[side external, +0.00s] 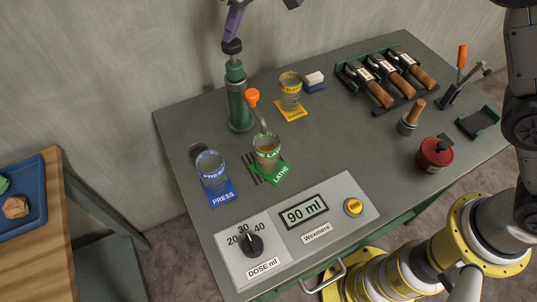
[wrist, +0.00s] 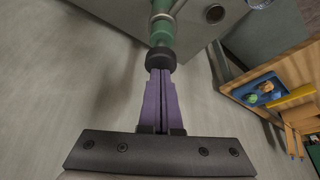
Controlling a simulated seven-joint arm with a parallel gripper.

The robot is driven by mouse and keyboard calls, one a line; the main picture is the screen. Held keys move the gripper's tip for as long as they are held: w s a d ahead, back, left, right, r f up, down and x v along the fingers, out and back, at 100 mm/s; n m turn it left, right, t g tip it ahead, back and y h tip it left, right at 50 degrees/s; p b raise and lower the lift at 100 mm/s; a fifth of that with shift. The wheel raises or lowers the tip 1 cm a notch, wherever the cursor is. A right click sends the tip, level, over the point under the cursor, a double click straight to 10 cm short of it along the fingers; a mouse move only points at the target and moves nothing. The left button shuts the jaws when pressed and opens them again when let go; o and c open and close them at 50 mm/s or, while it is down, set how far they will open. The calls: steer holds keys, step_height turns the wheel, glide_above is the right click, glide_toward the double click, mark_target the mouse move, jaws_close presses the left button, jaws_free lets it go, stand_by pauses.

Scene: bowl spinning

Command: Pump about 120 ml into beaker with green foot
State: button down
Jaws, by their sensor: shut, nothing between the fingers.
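A green pump (side external: 239,100) with a black plunger knob (side external: 232,46) stands at the back left of the bench. Its orange-tipped spout reaches toward the beaker on the green foot (side external: 278,174), labelled LATHE, which holds some brownish liquid. That beaker (side external: 267,147) stands in front of the pump. The display (side external: 304,211) reads 90 ml. The dose dial (side external: 252,245) has marks 20, 30 and 40; its pointer seems near 30. My gripper (side external: 231,36) is shut, with its purple fingers at the top of the knob. The wrist view shows the fingers (wrist: 161,74) together at the black knob (wrist: 160,60).
A beaker on a blue foot (side external: 222,194), labelled PRESS, stands left, and one on a yellow foot (side external: 291,109) stands behind. A yellow button (side external: 353,207) is on the panel.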

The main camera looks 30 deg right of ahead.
mark_target(234, 43)
steer(key=shift+f, duration=1.6)
steer(key=shift+r, duration=2.15)
steer(key=shift+r, duration=0.1)
steer(key=shift+r, duration=2.95)
